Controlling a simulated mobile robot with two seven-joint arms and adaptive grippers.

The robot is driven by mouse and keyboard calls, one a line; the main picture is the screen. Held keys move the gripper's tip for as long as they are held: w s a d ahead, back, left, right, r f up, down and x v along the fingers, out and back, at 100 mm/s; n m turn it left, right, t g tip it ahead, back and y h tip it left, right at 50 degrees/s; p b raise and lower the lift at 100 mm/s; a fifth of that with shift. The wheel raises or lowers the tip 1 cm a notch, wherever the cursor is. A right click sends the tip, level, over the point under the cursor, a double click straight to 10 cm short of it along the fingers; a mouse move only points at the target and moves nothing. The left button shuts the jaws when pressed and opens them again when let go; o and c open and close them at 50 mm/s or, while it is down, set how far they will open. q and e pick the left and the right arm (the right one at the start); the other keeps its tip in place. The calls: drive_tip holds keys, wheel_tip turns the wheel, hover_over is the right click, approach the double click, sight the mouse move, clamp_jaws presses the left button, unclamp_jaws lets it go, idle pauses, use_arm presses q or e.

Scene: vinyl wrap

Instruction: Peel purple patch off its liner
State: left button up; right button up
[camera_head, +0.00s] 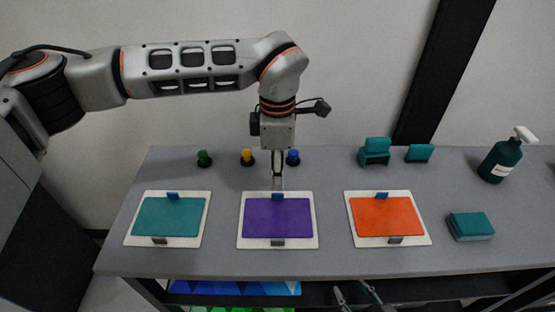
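The purple patch (278,218) lies flat on its white liner (241,232) in the middle of the table. A blue tab (278,195) sits at the liner's back edge and a grey clip (278,243) at its front edge. My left gripper (277,184) points down just behind the blue tab, at the patch's back edge. Its fingers show as a narrow pair; whether they are apart, or touch the tab, is unclear. My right gripper (356,295) shows partly at the bottom edge, in front of the table, with its fingers spread and nothing between them.
A teal patch (170,217) and an orange patch (385,217) lie on liners to either side. Green (204,158), yellow (247,157) and blue (293,158) knobs stand behind. A teal block (470,226) and a spray bottle (501,160) are at right.

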sight(278, 194)
use_arm(q)
wheel_tip(278, 194, down, 5)
drive_tip(key=shift+s+f+p, duration=0.1)
drive_tip(key=shift+p, duration=0.25)
use_arm(e)
drive_tip(key=shift+s+r, duration=0.15)
drive_tip(key=shift+s, duration=0.1)
use_arm(q)
drive_tip(key=shift+f, duration=0.6)
use_arm(e)
drive_tip(key=shift+w+d+r, duration=0.1)
drive_tip(key=shift+w+d, duration=0.05)
drive_tip(key=shift+d, duration=0.05)
use_arm(q)
drive_tip(key=shift+f, duration=0.2)
use_arm(e)
drive_tip(key=shift+d, duration=0.2)
